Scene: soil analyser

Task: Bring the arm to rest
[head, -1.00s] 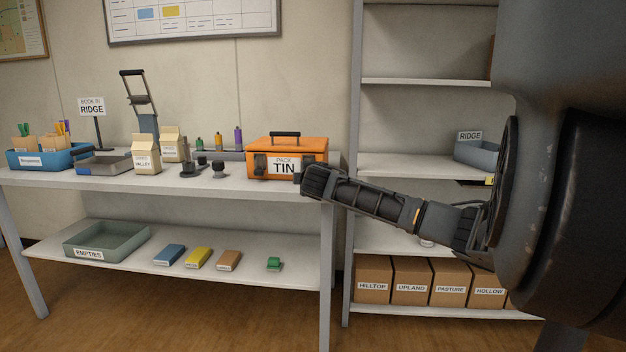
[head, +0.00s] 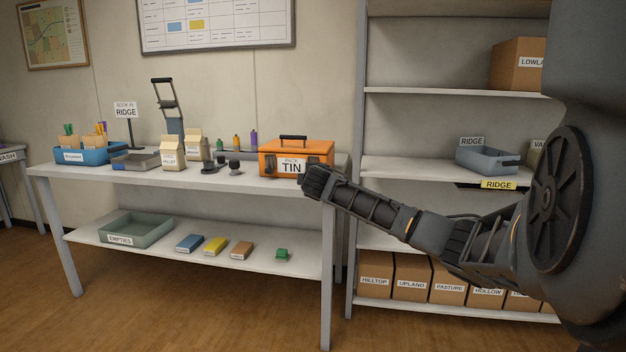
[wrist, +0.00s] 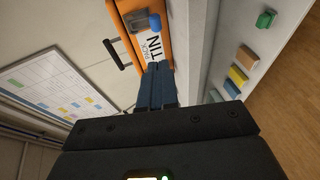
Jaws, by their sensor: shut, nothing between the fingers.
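My arm reaches from the right of the head view across the front of the shelf rack to the table's right end. My gripper (head: 308,184) is at its tip, in front of the orange tin box (head: 322,153) labelled PACK TIN. In the wrist view the fingers (wrist: 157,85) are together with nothing between them, pointing toward the tin's label side (wrist: 147,38). I cannot tell whether the fingertips touch the tin. The tin is closed, with a dark handle on top.
The table (head: 215,183) holds a blue bin (head: 82,156), a grey tray (head: 135,162) and paper bags (head: 173,153). Its lower shelf has an EMPTIES tray (head: 135,230) and several coloured blocks. The rack (head: 420,92) behind my arm holds a RIDGE bin (head: 486,157) and boxes. Floor in front is clear.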

